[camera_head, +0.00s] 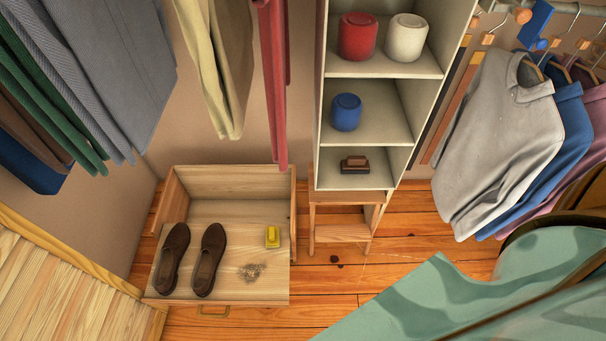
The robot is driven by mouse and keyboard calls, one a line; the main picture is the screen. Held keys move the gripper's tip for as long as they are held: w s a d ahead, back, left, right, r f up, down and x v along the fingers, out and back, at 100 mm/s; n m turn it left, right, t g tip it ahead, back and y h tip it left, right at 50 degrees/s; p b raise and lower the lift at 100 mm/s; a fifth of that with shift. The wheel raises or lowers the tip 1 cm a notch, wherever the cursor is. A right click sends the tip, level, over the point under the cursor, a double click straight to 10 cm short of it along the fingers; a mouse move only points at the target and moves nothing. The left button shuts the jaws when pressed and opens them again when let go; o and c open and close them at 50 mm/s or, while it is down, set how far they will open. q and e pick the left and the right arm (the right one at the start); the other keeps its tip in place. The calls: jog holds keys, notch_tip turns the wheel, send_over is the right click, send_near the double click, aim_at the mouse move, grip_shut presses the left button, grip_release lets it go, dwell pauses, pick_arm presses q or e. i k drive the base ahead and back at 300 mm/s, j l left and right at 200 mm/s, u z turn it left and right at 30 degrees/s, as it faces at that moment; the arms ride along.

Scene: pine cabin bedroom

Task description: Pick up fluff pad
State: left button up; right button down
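A small yellow block (272,237) with a paler lower edge lies on the wooden shoe tray (215,217), right of the shoes. A grey-brown fuzzy patch (251,271) lies on the same tray, a little nearer and to the left of the block. I cannot tell for certain which is the fluff pad; the yellow block looks most like a pad. Neither of my grippers is in view, and nothing touches the block.
Two brown shoes (209,259) stand left of the block. The shelf unit (331,124) holds red (357,36), white (405,38) and blue (346,112) rolls and a brown brush (355,165). Clothes hang on both sides. A teal patterned surface (470,300) fills the lower right.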

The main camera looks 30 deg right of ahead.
aim_at(273, 240)
jog(key=z, duration=0.5)
jog(key=k+l, duration=0.2)
jog(key=k, duration=0.35)
jog(key=k+l, duration=0.15)
jog(key=k, duration=0.35)
